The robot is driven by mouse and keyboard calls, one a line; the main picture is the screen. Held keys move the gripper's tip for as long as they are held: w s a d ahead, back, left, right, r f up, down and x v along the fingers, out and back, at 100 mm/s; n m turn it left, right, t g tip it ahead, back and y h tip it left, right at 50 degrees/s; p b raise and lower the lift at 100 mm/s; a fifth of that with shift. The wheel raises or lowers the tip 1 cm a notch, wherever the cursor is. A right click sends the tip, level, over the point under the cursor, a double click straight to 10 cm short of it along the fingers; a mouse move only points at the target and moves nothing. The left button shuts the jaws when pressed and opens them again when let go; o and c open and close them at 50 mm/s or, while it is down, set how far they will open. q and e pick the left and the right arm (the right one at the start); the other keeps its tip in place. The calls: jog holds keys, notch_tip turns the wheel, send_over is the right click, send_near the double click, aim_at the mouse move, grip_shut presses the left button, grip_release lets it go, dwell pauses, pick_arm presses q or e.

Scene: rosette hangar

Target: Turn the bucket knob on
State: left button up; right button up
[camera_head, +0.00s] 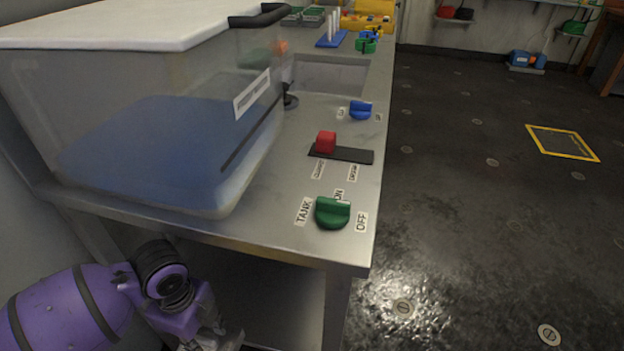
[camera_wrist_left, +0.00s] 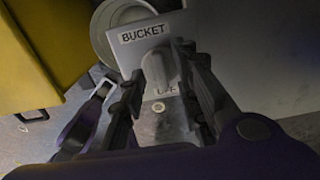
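In the left wrist view, a grey panel (camera_wrist_left: 128,48) carries a label reading BUCKET. A pale grey bucket knob (camera_wrist_left: 160,72) stands out below the label, with a small, partly legible label (camera_wrist_left: 166,91) beneath it. My left gripper (camera_wrist_left: 168,65) has its two dark fingers apart, one on each side of the knob. I cannot tell whether they touch it. In the head view, my left gripper (camera_head: 212,338) is low at the bottom edge, beside the bench front and partly cut off. The bucket knob does not show there. My right gripper is not in view.
A metal bench (camera_head: 290,236) carries a clear tank (camera_head: 215,160) of blue liquid, a green TANK knob (camera_head: 331,212), a red slider (camera_head: 325,142) and a blue knob (camera_head: 360,110). A yellow box (camera_wrist_left: 30,60) stands left of the panel. Floor right of the bench is mostly clear.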

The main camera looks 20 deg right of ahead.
pick_arm(q)
jog(key=shift+f, duration=0.6)
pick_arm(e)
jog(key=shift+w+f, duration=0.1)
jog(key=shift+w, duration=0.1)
pick_arm(q)
jog(key=shift+c, duration=0.2)
grip_shut()
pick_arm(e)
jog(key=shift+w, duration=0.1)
